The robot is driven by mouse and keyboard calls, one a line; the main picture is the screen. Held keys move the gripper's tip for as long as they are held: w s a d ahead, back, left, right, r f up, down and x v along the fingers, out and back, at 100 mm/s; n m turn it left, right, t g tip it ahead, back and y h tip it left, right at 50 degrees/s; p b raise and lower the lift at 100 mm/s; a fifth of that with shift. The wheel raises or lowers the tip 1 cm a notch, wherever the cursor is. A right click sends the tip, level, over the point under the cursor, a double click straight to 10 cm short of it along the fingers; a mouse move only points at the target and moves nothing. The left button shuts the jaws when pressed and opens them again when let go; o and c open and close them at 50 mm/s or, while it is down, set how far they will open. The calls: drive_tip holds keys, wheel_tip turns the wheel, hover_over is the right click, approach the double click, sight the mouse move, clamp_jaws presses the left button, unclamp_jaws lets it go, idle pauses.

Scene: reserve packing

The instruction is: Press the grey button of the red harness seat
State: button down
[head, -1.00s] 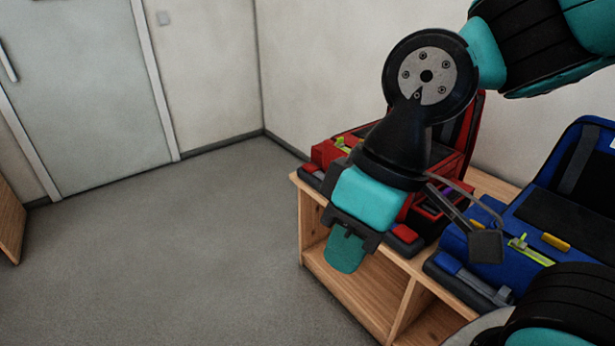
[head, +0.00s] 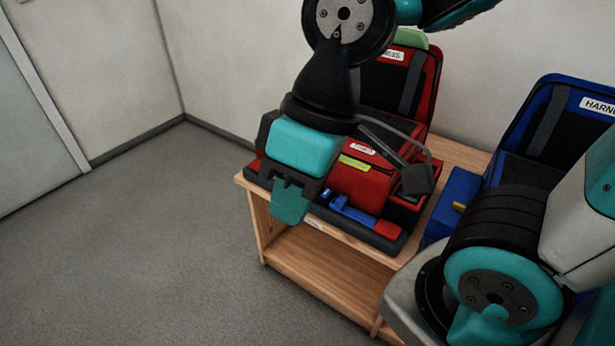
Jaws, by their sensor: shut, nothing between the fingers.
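The red harness seat (head: 429,80) stands on a wooden bench, its tall back toward the wall and its base toward the front edge. My gripper (head: 290,202) is shut and empty, pointing down in front of the left part of the seat's base. I cannot tell whether it touches the seat. On the front of the base I see a white label, a yellow-green tag (head: 355,162) and a blue piece (head: 347,209) just right of my fingers. I cannot make out the grey button; my wrist and gripper hide part of the seat.
A blue harness seat (head: 537,97) stands to the right on the same wooden bench (head: 315,280), partly behind my arm. A thin bent bar with a dark block hangs beside my wrist. The grey floor at left is clear; a wall is behind the seats.

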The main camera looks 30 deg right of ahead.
drive_tip(key=w+d+f+m+t+h+b, duration=0.1)
drive_tip(key=w+d+f+t, duration=0.15)
drive_tip(key=w, duration=0.55)
drive_tip(key=w+d+f+m+t, duration=0.1)
drive_tip(key=w+f, duration=0.2)
drive_tip(key=w, duration=0.4)
drive_tip(key=w+d+f+m+t+h+b, duration=0.1)
drive_tip(key=w+d+f+t+h, duration=0.3)
drive_tip(key=w+d+f, duration=1.5)
drive_tip(key=w+d+h+b, duration=0.1)
drive_tip(key=w+d+h, duration=0.1)
drive_tip(key=d+h, duration=0.1)
drive_tip(key=shift+f+m+t+h, duration=0.25)
drive_tip(key=shift+m+t+h, duration=0.05)
drive_tip(key=shift+t, duration=0.05)
drive_tip(key=shift+f+b, duration=0.1)
drive_tip(key=shift+b, duration=0.2)
wheel_tip(320, 180, down, 9)
drive_tip(key=b, duration=0.6)
drive_tip(key=shift+r, duration=0.2)
drive_tip(key=shift+f, duration=0.15)
drive_tip(key=shift+f+b, duration=0.3)
drive_tip(key=shift+b, duration=0.1)
